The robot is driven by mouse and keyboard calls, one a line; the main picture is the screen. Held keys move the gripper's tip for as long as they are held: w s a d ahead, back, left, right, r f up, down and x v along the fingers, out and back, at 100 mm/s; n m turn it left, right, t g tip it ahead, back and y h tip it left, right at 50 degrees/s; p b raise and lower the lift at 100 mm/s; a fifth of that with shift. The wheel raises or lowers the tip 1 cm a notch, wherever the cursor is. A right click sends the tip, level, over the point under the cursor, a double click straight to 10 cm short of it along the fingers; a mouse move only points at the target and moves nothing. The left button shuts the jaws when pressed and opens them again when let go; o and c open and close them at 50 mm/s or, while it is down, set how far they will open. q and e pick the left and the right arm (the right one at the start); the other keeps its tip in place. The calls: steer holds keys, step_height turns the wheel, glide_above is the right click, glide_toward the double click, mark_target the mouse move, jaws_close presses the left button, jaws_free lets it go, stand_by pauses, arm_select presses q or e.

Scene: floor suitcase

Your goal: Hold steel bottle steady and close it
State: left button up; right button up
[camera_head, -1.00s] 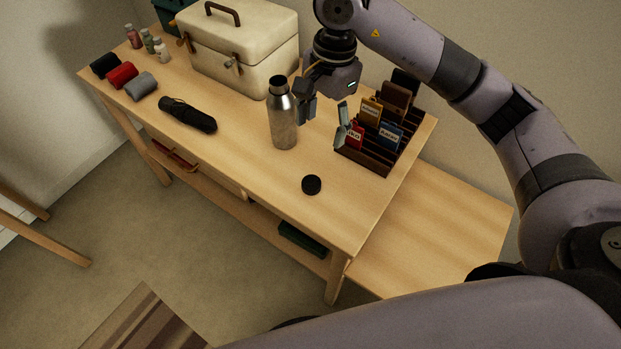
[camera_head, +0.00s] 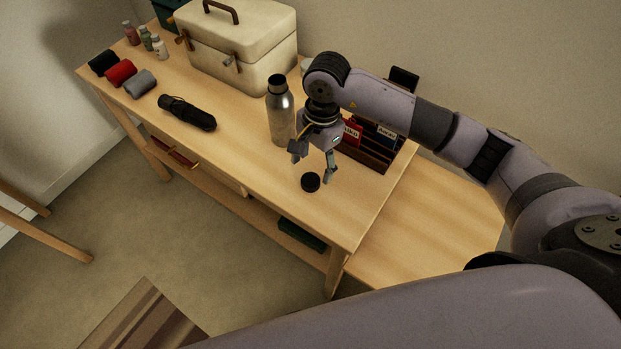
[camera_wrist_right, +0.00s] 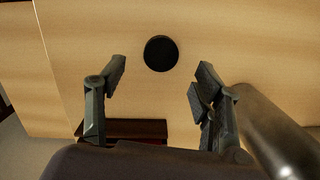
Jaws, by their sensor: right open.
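The steel bottle (camera_head: 281,118) stands upright on the table, with a dark open-looking neck. It also shows at the right edge of the right wrist view (camera_wrist_right: 273,130). The round black cap (camera_head: 310,182) lies flat on the table in front of the bottle. In the right wrist view the cap (camera_wrist_right: 161,53) sits beyond the gap between the fingertips. My right gripper (camera_head: 313,178) is open and empty, pointing down just above the cap, close beside the bottle. It also shows in the right wrist view (camera_wrist_right: 160,80). My left gripper is out of view.
A card organizer (camera_head: 368,155) stands just right of my right gripper. A cream box (camera_head: 240,65) is behind the bottle. The table front (camera_head: 330,225) is clear.

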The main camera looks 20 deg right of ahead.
mark_target(311, 180)
steer(key=shift+s+a+f+p, duration=0.1)
steer(key=shift+f+p, duration=0.15)
steer(key=shift+f, duration=0.6)
steer(key=shift+a+f+p, duration=0.15)
steer(key=shift+f+p, duration=0.05)
steer(key=shift+f, duration=0.7)
steer(key=shift+s+a+f+p, duration=0.1)
steer(key=shift+f+p, duration=0.15)
steer(key=shift+f, duration=0.6)
steer(key=c, duration=0.8)
